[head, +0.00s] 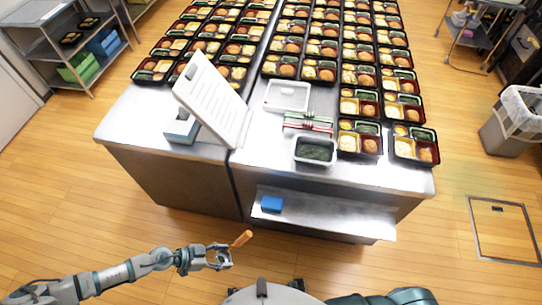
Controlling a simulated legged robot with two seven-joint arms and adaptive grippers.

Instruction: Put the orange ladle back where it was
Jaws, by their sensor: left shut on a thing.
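My left gripper (222,257) is at the lower middle of the head view, in front of the steel counter and apart from it. It is shut on an orange ladle (241,239). A short orange length sticks out of the jaws, up and to the right. The rest of the ladle is hidden or too small to make out. My right gripper is not in view.
The steel counter (262,171) holds several filled bento trays, a tilted white board (203,103), a white tray (287,106), several red and green utensils (307,122) and a container of green food (315,150). A blue block (272,204) sits on the lower shelf (325,212).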

